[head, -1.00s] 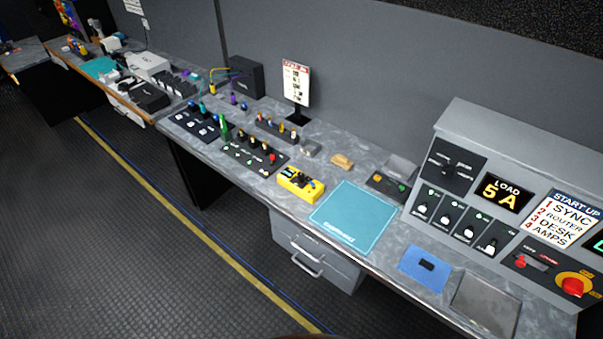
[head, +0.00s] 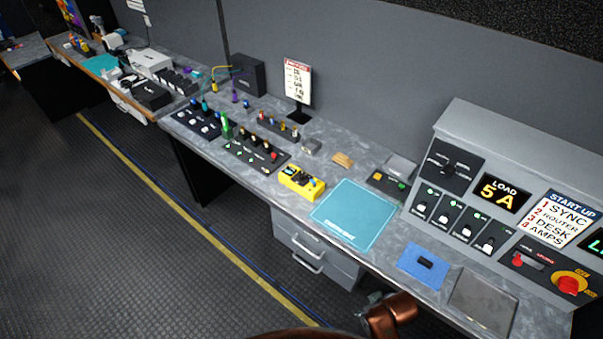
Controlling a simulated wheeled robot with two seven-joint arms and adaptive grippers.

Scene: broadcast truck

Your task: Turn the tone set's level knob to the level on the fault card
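A yellow box with dark controls on top (head: 302,182), which looks like the tone set, sits on the bench left of the teal mat. Its knob and level marks are too small to read. A white card with a red heading (head: 298,80) stands upright on a black stand behind it; it may be the fault card, but its lines are not legible. A copper-coloured link of my arm and a grey part (head: 369,301) that may be my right gripper show at the bottom, in front of the bench and apart from the box. My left gripper is out of view.
A teal mat (head: 352,213) lies bare right of the box. A blue pad with a small black item (head: 425,264) and a grey tray (head: 482,302) lie further right. A switch console (head: 500,150) stands at the right. Switch panels (head: 256,152) crowd the left.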

